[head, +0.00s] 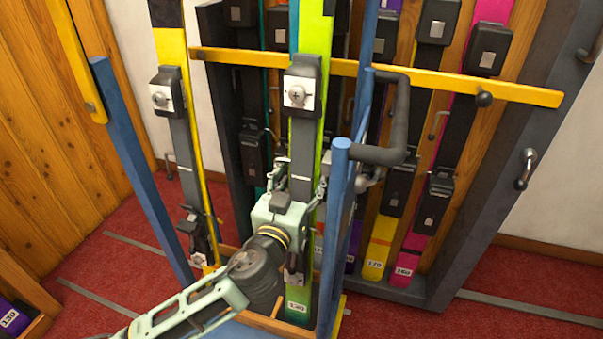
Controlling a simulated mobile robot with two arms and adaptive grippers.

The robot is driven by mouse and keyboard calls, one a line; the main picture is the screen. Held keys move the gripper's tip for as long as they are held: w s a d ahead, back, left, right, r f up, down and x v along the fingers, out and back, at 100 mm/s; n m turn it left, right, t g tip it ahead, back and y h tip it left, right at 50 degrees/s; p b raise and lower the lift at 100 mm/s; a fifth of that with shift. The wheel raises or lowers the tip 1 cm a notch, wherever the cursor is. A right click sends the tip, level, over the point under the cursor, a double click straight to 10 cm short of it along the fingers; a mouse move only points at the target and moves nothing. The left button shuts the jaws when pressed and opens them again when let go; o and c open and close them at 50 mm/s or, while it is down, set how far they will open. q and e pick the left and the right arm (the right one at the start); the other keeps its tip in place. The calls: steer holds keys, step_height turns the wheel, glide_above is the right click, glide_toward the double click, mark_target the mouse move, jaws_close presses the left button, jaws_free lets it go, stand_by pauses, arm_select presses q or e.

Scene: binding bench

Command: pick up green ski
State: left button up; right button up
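The green ski (318,45) stands upright in the middle of the head view, with grey and black binding parts on its face and a label reading 130 near its lower end. My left gripper (300,178) reaches up from below in front of the ski's lower half. Its fingers are spread, one at each side of the ski; I see no clear grip on it. The gripper's body and wrist hide part of the lower ski. My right gripper does not show.
A yellow bar (410,75) crosses behind the green ski. A blue post (337,210) with a dark padded arm (375,156) stands close at its right. A yellow and black ski (173,50) stands left. A dark rack (470,230) holds several skis behind.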

mark_target(302, 151)
arm_select(q)
jaws_close()
steer(key=shift+r, duration=0.7)
step_height(302, 151, up, 6)
steer(key=p, duration=0.2)
steer(key=shift+r+p, duration=0.25)
steer(key=shift+p, duration=0.1)
step_height(302, 151, up, 9)
steer(key=p, duration=0.2)
steer(key=shift+r+p, duration=0.1)
steer(key=shift+p, duration=0.2)
steer(key=shift+r, duration=0.75)
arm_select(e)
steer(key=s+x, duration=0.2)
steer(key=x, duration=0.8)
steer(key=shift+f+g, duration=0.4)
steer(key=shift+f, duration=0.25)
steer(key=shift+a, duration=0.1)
arm_select(q)
steer(key=shift+p, duration=0.3)
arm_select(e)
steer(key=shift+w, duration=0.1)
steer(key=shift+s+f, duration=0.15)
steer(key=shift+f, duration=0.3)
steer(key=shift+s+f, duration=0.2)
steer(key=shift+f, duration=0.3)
